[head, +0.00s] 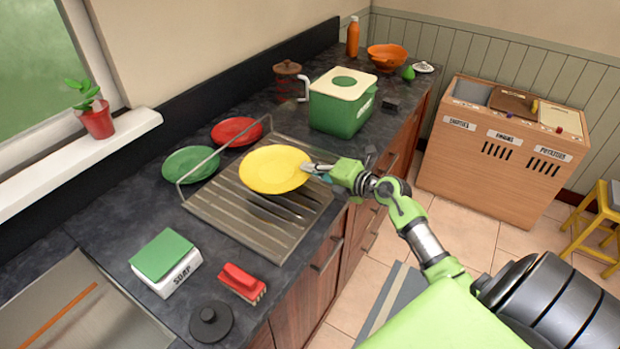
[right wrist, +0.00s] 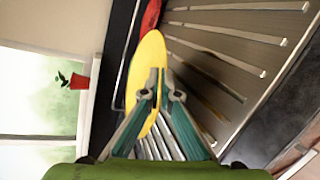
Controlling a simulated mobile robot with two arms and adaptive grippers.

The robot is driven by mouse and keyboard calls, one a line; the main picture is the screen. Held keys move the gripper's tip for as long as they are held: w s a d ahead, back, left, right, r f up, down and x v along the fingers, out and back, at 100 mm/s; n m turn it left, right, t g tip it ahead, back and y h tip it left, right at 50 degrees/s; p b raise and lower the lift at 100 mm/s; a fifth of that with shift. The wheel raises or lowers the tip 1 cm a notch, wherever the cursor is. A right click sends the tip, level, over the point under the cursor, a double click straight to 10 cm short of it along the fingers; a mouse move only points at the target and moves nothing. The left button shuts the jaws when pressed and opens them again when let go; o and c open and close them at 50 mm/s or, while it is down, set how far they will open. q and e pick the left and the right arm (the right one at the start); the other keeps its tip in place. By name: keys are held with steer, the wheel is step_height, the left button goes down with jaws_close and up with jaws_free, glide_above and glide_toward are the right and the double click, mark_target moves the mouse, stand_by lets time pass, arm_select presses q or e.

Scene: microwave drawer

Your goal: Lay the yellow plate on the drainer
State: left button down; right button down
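The yellow plate (head: 274,169) is over the metal drainer (head: 230,223), near its back right part in the head view. It casts a dark shadow on the slats and looks held a little above them, close to level. My right gripper (head: 309,168) is at the plate's right edge, shut on its rim. In the right wrist view the plate (right wrist: 147,75) sits between the two fingertips (right wrist: 160,90), seen nearly edge-on, with the drainer slats (right wrist: 235,35) beyond. My left gripper is in neither view.
A green plate (head: 190,164) and a red plate (head: 238,131) lie behind the drainer. A green bin (head: 342,105) stands to its right. A soap box (head: 166,262), red brush (head: 242,282) and black lid (head: 211,322) are in front. The drainer's slats look clear.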

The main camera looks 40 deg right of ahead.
mark_target(310, 185)
steer(key=shift+w+d+f, duration=0.15)
steer(key=shift+w+f, duration=0.1)
steer(key=shift+f, duration=0.05)
step_height(310, 185, down, 3)
steer(key=shift+r, duration=0.1)
steer(key=shift+f, duration=0.2)
steer(key=c, duration=2.6)
jaws_free()
steer(key=shift+s, duration=0.1)
steer(key=shift+o, duration=0.2)
